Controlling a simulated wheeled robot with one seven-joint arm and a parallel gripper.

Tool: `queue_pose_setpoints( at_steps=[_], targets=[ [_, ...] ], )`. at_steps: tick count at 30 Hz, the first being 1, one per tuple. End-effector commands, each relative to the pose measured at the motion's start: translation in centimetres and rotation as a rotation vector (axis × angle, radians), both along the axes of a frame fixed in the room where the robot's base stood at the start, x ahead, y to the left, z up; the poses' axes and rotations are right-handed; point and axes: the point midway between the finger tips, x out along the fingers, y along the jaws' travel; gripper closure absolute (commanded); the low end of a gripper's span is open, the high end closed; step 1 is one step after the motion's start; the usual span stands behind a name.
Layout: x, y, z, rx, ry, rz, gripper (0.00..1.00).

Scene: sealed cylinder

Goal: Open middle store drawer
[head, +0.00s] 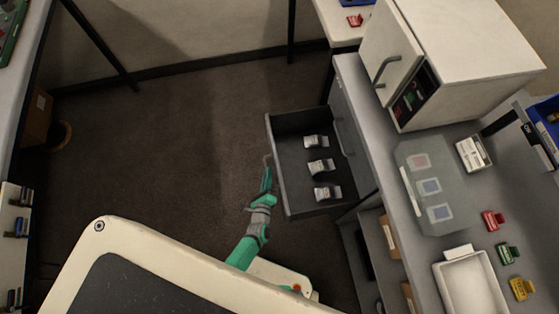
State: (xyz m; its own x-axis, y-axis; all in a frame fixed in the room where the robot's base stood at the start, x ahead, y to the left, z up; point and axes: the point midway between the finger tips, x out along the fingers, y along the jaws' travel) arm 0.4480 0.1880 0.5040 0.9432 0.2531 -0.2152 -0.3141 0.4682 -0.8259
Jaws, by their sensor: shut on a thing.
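A dark grey store drawer (302,209) is pulled well out from the cabinet under the grey counter. Its front faces left, with a thin handle (266,160) on it. My gripper (267,170) is at this handle and shut on it. The fingertips are small and partly hidden by my green wrist. Three small light-grey parts lie in a row inside the drawer: one at the back (316,142), one in the middle (321,166) and one in front (327,193). Another handle (342,134) shows on a closed front above the open drawer. The lower part of the cabinet is mostly hidden.
A white box-like machine (468,55) with a door handle stands on the counter. A translucent panel (430,187), a white tray (470,290) and red, green and yellow clips lie there too. The brown floor (180,150) left of the drawer is clear.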

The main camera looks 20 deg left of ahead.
Motion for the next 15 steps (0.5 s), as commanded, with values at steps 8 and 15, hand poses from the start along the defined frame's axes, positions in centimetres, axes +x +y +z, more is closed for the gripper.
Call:
queue_pose_setpoints(
  at_steps=[8, 15],
  targets=[
    [-0.3, 0.68, 0.01, 0.0, 0.0, 0.01, 1.0],
    [-0.29, 0.65, 0.0, 0.0, 0.0, 0.01, 0.83]
  ],
)
